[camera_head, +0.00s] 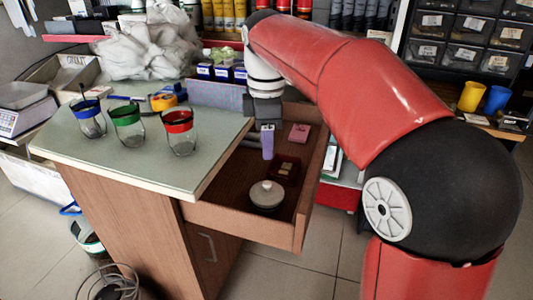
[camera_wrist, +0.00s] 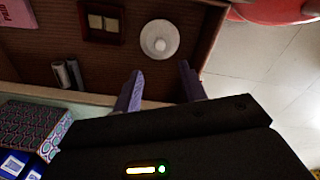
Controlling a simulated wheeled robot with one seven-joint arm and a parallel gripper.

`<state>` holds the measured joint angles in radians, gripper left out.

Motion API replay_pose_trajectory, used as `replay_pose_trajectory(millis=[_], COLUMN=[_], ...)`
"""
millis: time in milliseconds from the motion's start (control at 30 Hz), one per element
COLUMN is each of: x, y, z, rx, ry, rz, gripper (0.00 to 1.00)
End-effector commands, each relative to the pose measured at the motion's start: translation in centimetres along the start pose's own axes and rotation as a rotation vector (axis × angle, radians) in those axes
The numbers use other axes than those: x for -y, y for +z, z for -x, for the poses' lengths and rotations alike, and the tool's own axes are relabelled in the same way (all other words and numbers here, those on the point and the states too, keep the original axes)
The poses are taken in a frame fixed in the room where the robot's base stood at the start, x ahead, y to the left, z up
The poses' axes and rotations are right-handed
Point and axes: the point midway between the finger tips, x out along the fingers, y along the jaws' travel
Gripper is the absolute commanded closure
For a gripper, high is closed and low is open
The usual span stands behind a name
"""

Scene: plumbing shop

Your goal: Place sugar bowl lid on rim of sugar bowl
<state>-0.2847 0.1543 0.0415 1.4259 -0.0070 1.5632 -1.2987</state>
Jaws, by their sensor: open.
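A round white lid with a small knob (camera_head: 267,190) is in the open wooden drawer, near its front end. Something dark shows just below it; I cannot tell whether this is a bowl or shadow. In the wrist view the lid (camera_wrist: 160,39) shows from above as a pale disc, and no separate sugar bowl is identifiable. My gripper (camera_head: 267,142) points down over the back part of the drawer, apart from the lid. In the wrist view its two purple fingers (camera_wrist: 160,86) are spread with nothing between them, and the lid lies beyond their tips.
The drawer also holds a dark red tray with small tan blocks (camera_head: 285,168), a pink box (camera_head: 299,132) and small grey cylinders (camera_wrist: 67,74). Drawer walls (camera_head: 300,222) surround the lid. Blue-, green- and red-rimmed glasses (camera_head: 180,132) stand on the counter (camera_head: 150,165) at left.

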Motion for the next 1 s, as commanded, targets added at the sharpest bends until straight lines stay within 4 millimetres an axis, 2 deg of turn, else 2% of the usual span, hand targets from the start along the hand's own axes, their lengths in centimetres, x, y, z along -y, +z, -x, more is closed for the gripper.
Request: replay_pose_trajectory(millis=[100, 267, 367, 467, 567, 700, 800, 1000], x=[0.0, 0.1, 1.0, 3.2, 6.6, 12.0, 15.1, 19.6], y=[0.0, 0.1, 0.9, 2.9, 5.5, 8.9, 10.5, 12.3], z=[1.0, 1.3, 1.4, 1.4, 0.7, -1.7, -3.9, -8.0], rx=[0.000, 0.000, -0.005, -0.020, -0.055, -0.137, -0.206, -0.330], ry=[-0.001, 0.002, 0.023, 0.074, 0.147, 0.252, 0.310, 0.382], rz=[0.000, -0.006, -0.072, -0.240, -0.496, -0.888, -1.126, -1.470], gripper=[0.59, 0.59, 0.59, 0.59, 0.59, 0.59, 0.59, 0.59])
